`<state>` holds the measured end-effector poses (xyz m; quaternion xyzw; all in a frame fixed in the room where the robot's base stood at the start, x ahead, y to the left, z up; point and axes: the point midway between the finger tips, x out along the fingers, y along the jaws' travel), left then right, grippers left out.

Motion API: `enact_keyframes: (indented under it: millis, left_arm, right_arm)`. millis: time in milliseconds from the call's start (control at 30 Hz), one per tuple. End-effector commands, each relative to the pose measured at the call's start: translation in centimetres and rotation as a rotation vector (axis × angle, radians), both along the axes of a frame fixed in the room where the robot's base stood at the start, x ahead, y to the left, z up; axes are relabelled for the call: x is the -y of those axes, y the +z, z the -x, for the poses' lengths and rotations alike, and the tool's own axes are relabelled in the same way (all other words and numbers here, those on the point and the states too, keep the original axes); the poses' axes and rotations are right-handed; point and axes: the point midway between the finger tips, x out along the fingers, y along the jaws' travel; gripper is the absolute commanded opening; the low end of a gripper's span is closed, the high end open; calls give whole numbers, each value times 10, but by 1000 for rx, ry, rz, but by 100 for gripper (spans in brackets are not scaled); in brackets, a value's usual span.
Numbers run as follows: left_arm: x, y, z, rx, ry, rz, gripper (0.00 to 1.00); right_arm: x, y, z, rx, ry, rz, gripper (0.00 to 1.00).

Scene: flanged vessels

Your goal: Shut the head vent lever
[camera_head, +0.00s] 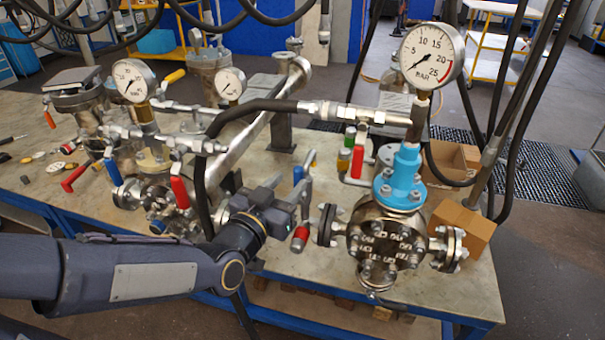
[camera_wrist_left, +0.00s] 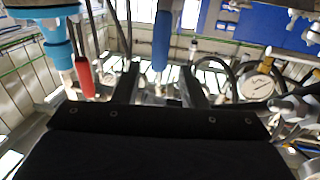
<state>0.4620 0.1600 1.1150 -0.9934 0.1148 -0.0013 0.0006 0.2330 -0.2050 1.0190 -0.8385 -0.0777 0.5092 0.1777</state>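A flanged vessel (camera_head: 385,240) stands at the right of the bench with a bright blue neck (camera_head: 403,172) and a large gauge above it. To its left are an upright blue-handled lever (camera_head: 298,176) and a red-handled lever (camera_head: 300,238). No label shows which one is the head vent lever. My left gripper (camera_head: 290,208) is beside these levers. In the left wrist view my left gripper (camera_wrist_left: 163,88) has its fingers apart, with the blue handle (camera_wrist_left: 162,40) lined up between and beyond them; contact is not visible. The red handle (camera_wrist_left: 86,78) is left of the fingers. My right gripper is not in view.
Red, green and yellow handles (camera_head: 348,156) stand behind the vessel. A black hose (camera_head: 228,122) arches over the bench into a metal fitting. More vessels, gauges (camera_head: 133,80) and levers crowd the left. Cardboard boxes (camera_head: 462,228) sit at the right edge.

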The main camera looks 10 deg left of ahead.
Motion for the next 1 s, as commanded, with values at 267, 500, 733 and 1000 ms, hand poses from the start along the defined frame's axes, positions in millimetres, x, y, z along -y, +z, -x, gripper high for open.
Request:
enact_keyframes:
  millis: [267, 500, 733, 1000]
  left_arm:
    - [9, 1, -39, -3, -1, -1, 38]
    - [11, 0, -48, -1, -1, 1, 38]
    - [11, 0, -48, -1, -1, 2, 29]
    - [11, 0, -47, -1, -1, 2, 0]
  right_arm:
    - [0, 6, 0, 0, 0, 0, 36]
    - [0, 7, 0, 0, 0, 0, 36]
    - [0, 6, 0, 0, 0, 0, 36]
    - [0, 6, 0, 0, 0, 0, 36]
